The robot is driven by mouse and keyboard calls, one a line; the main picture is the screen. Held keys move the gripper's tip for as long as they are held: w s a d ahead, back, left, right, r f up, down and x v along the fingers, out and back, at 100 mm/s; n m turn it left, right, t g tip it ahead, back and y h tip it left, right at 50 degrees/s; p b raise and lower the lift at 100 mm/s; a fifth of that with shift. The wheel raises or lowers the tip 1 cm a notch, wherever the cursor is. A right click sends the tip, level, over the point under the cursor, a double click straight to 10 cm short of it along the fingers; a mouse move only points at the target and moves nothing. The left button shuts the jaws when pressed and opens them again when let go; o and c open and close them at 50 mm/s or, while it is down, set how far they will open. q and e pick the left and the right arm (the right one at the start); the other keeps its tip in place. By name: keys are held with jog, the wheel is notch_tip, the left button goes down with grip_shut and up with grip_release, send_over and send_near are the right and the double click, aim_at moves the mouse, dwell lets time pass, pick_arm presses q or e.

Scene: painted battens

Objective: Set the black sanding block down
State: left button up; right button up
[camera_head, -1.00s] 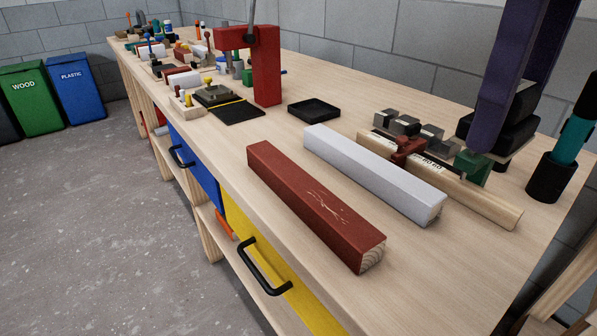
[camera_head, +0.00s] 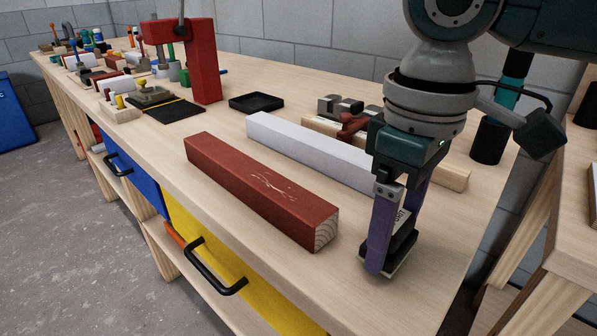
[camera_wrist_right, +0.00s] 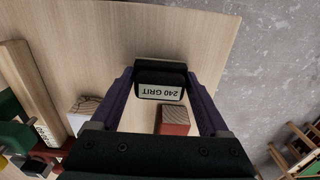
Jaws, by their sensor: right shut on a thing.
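The black sanding block (camera_head: 403,249) with a pale "240 GRIT" label is between the purple fingers of my right gripper (camera_head: 392,246), which is shut on it. The block is low over the near right part of the bench top; whether it touches the wood I cannot tell. The right wrist view shows the block (camera_wrist_right: 160,72) across both fingers, its label facing the camera. My left gripper is not in view.
The red batten (camera_head: 262,190) with scratched paint lies left of the gripper. The white batten (camera_head: 310,150) lies behind it, partly hidden by my arm. A black tray (camera_head: 257,103) stands farther back. Bare bench top (camera_head: 350,295) lies in front of the gripper.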

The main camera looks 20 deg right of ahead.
aim_at(397, 221)
jog(key=shift+f, duration=0.6)
jog(key=o, duration=1.4)
jog(key=shift+f, duration=0.1)
notch_tip(397, 221, up, 12)
jog(key=p, duration=0.3)
